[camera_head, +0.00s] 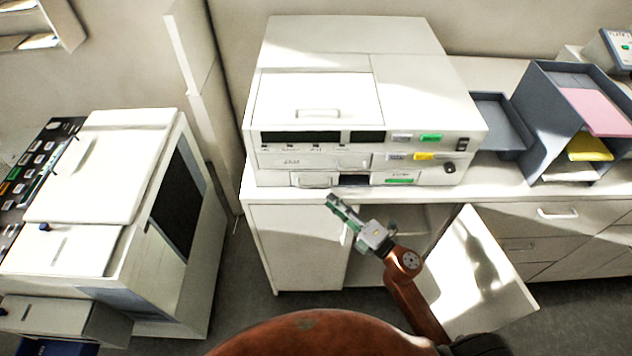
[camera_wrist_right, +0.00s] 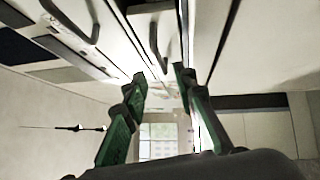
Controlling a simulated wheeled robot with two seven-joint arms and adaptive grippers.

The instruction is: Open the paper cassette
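The paper cassette appears to be the low drawer front with a handle (camera_head: 315,181) at the bottom left of the white copier (camera_head: 420,100). It looks flush with the copier body. My right gripper (camera_head: 334,203) is in front of and just below this handle, at the counter's front edge. In the right wrist view its green fingers (camera_wrist_right: 161,74) are spread apart with nothing between them. A dark curved handle (camera_wrist_right: 154,44) lies just beyond the fingertips; I cannot tell whether they touch it. My left gripper is not in view.
The cabinet below has an open door (camera_head: 478,275) to the right of my right arm. Grey trays (camera_head: 545,120) with coloured paper stand right of the copier. Another white machine (camera_head: 95,180) stands at the left. Dark floor (camera_head: 240,285) lies clear between it and the cabinet.

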